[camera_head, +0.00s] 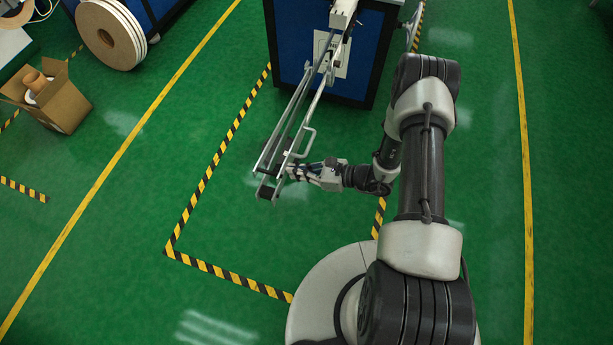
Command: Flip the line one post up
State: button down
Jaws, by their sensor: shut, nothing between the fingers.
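A blue cabinet machine (374,60) stands at the top centre. A bent rod handle (309,141) sticks out from the right side of the rails. My gripper (293,172) is shut and empty, at the right side of the post near its outer end, just below the handle in the picture. Its fingertips overlap the rails in view, and I cannot tell whether they touch. No label naming the line is readable.
Black-and-yellow floor tape (215,160) borders the area around the post. A large reel (109,35) and an open cardboard box (62,102) are at the upper left. Green floor is clear left of the post and at the right beyond my arm.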

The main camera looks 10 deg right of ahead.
jog(key=shift+r, duration=0.95)
